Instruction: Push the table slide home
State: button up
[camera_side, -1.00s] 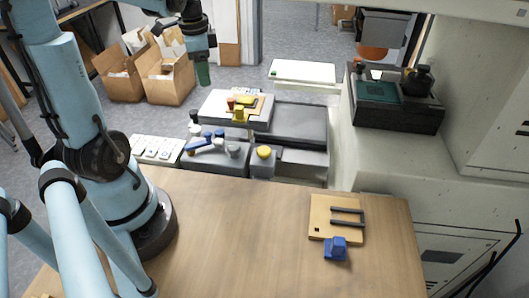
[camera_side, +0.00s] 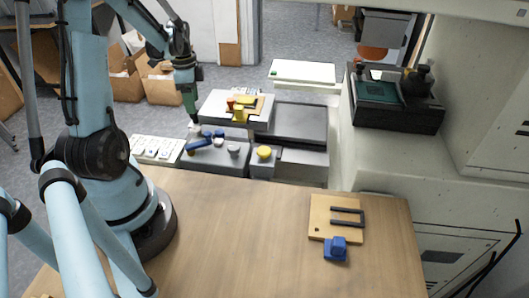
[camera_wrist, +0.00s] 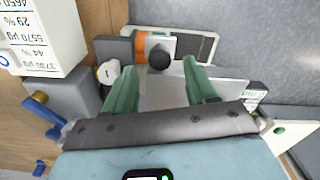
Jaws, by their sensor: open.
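The table slide (camera_side: 212,107) is a light grey plate at the left part of a dark rail bed (camera_side: 300,124). A wooden fixture (camera_side: 257,99) with yellow parts and a red knob lies on it. My gripper (camera_side: 192,121) points down beside the slide's left end in the side view. In the wrist view my gripper (camera_wrist: 160,66) is open, with its green fingers on either side of a round black knob (camera_wrist: 159,56). The knob shows between the fingertips; I cannot tell whether they touch it. In the side view my gripper hides the knob.
A grey control block with a blue lever (camera_side: 200,144) stands in front of the slide. A yellow button (camera_side: 264,152) is to its right. A white button panel (camera_side: 156,149) is at left. The wooden tabletop (camera_side: 240,225) is mostly clear, with a wooden plate (camera_side: 321,222) at right.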

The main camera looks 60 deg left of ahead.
jog(key=shift+f, duration=1.55)
jog(key=shift+c, duration=0.4)
grip_shut()
